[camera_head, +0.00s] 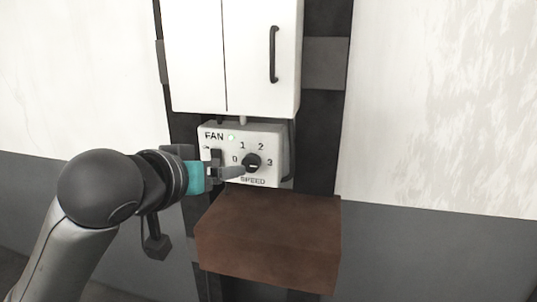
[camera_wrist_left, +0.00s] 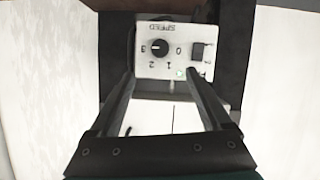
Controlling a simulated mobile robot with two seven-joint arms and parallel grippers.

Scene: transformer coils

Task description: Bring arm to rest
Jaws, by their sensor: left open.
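My left arm comes in from the left in the head view. Its gripper (camera_head: 229,173) is in front of the fan control box (camera_head: 275,143), just left of the black speed knob (camera_head: 251,162). In the left wrist view the box is upside down, and the left gripper (camera_wrist_left: 160,74) has its two fingers wide apart with nothing between them. The knob (camera_wrist_left: 159,48) shows beyond the fingertips, and its pale mark seems to lie toward the 3. A black switch (camera_wrist_left: 197,51) sits beside the 0. My right gripper is not in view.
A white cabinet (camera_head: 200,55) with a black handle (camera_head: 273,54) hangs above the box. A brown block (camera_head: 268,240) juts out below it. A dark column (camera_head: 325,110) stands behind them. The space right of the column is clear.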

